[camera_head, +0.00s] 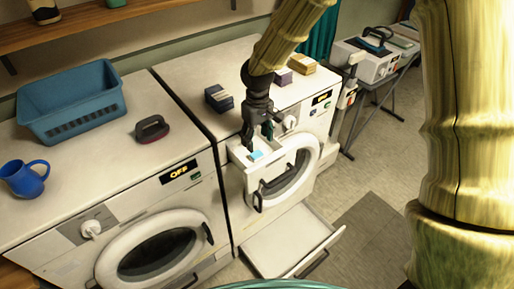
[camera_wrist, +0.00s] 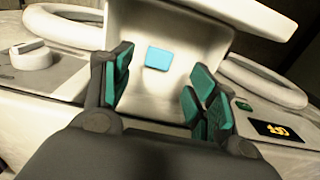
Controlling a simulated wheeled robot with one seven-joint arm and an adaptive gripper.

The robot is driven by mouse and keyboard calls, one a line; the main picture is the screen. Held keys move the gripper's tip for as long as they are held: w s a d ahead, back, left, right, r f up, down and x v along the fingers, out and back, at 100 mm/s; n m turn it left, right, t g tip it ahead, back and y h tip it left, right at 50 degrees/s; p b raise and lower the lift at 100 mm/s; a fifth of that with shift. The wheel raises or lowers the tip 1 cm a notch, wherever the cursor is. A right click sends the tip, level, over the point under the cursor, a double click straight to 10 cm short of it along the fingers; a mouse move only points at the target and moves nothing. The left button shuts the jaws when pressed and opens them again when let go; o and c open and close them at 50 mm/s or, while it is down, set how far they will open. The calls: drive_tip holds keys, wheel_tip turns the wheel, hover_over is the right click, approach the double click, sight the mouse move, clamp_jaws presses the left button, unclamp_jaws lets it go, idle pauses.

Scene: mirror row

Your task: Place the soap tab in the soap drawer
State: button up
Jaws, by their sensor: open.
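The soap tab (camera_wrist: 158,58) is a small light-blue block lying inside the open soap drawer (camera_wrist: 190,80) in the wrist view, apart from my fingers. In the head view the soap tab (camera_head: 256,155) shows as a light-blue patch in the pulled-out white drawer (camera_head: 237,157) of the right-hand washer. My gripper (camera_head: 258,138) is just above the drawer. In the wrist view my gripper (camera_wrist: 158,92) has its teal finger pads spread wide, with nothing between them.
A dark box (camera_head: 219,98) and further small boxes (camera_head: 302,64) stand on the right washer (camera_head: 200,65). The left washer carries a blue basket (camera_head: 70,105), a brush (camera_head: 152,129) and a blue mug (camera_head: 25,178). A lower drawer (camera_head: 290,242) stands open near the floor.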

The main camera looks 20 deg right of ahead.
drive_tip(key=shift+r+b, duration=0.45)
drive_tip(key=shift+r, duration=2.1)
